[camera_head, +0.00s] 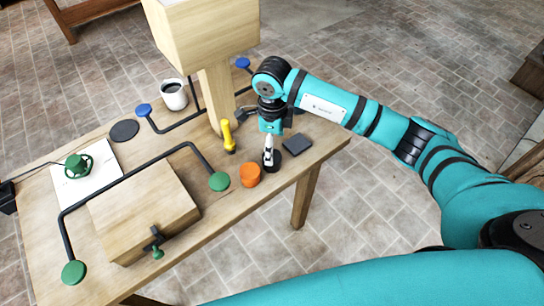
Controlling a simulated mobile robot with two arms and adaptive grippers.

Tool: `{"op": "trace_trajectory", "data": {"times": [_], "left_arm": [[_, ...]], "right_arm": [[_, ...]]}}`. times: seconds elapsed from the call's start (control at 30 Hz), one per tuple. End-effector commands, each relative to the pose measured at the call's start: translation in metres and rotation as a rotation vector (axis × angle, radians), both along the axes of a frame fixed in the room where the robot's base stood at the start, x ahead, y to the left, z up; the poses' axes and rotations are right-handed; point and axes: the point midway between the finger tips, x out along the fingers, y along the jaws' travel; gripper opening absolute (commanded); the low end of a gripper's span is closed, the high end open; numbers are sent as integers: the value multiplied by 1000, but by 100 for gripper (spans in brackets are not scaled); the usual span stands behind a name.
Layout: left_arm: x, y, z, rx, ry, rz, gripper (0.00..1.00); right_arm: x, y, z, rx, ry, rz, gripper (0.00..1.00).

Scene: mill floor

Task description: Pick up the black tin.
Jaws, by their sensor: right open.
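The black tin (275,165) appears as a small dark round shape on the wooden table (228,190), near its front right edge. My right gripper (269,158) points down over it, with its fingertips at the tin. The fingers cover part of the tin, and I cannot tell whether they touch it. The right gripper is open. My left gripper is not in view.
An orange tin (250,176) stands close to the left of the black one, and a dark square block (297,144) lies to its right. A yellow tool (228,137), a mug (174,95), a wooden box (143,211) and black bars with coloured ends stand farther left.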

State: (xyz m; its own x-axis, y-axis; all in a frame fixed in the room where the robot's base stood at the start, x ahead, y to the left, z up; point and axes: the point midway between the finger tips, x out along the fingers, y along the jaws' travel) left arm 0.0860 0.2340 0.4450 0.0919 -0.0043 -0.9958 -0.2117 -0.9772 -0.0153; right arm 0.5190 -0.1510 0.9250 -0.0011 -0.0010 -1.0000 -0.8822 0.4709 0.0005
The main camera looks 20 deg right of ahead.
Motion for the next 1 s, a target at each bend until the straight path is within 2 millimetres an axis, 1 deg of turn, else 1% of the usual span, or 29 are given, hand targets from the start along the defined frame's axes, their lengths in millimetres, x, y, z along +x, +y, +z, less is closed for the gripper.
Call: {"op": "trace_trajectory", "data": {"times": [0.03, 0.1, 0.27, 0.37, 0.5, 0.6, 0.7, 0.9, 0.93, 1.0], "left_arm": [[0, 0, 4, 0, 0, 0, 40], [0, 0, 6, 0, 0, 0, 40], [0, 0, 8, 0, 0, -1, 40], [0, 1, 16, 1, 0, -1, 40], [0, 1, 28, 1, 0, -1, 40], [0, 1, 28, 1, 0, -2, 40], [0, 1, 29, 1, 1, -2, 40], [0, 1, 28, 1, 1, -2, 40], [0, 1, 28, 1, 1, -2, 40], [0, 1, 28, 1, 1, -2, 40]], "right_arm": [[-1, 0, -7, 1, 3, 0, 80], [0, 0, -16, 1, 2, 0, 80], [0, 0, -26, 0, 1, 0, 80], [-1, 1, -34, 1, 3, 1, 80], [-2, 2, -56, 2, 4, -1, 80], [-1, 1, -69, 3, 2, -1, 80], [0, 1, -75, 3, -1, 0, 80], [0, 1, -77, 3, -3, 0, 80], [0, 1, -76, 3, -3, 0, 78], [0, 1, -76, 3, -3, 0, 68]]}}
